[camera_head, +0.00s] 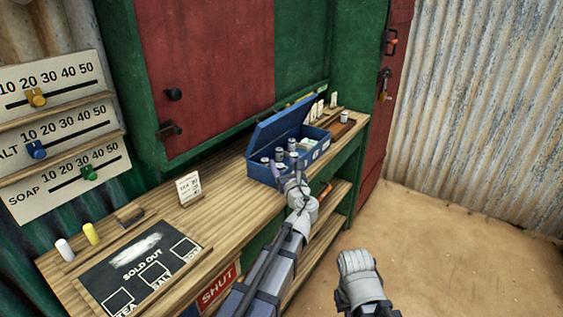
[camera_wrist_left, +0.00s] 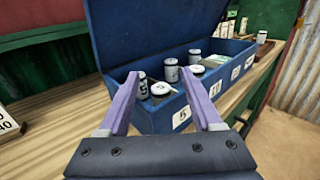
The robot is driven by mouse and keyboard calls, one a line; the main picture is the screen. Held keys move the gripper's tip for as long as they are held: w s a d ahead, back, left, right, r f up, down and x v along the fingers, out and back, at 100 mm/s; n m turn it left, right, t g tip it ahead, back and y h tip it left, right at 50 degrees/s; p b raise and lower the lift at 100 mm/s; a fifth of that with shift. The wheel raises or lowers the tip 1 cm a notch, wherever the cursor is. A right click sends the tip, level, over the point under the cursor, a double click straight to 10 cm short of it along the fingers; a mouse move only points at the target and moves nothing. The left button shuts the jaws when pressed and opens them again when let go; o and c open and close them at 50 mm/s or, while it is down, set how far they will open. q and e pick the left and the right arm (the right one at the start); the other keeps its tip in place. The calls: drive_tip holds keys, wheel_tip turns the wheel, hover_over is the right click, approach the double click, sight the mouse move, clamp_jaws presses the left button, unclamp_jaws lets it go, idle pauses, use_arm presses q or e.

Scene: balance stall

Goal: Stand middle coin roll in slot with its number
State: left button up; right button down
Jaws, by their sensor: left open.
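An open blue box (camera_head: 262,171) stands on the counter, its lid tilted back. Several coin rolls (camera_head: 279,154) with pale tops stand in it. In the left wrist view its front wall (camera_wrist_left: 150,123) carries number labels, with 5 (camera_wrist_left: 181,117) nearest and 10 (camera_wrist_left: 214,90) beyond. My left gripper (camera_head: 292,176) is open at the box's near end. Its purple fingers (camera_wrist_left: 160,76) reach over the front wall, either side of a coin roll (camera_wrist_left: 161,90). I cannot tell whether they touch it. I cannot tell which roll is the middle one. My right gripper (camera_head: 358,263) hangs apart over the floor.
A lone roll (camera_head: 344,117) stands beyond the box near small white cards (camera_head: 320,107). The floor at right is clear.

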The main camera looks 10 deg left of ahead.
use_arm(q)
drive_tip(key=v, duration=1)
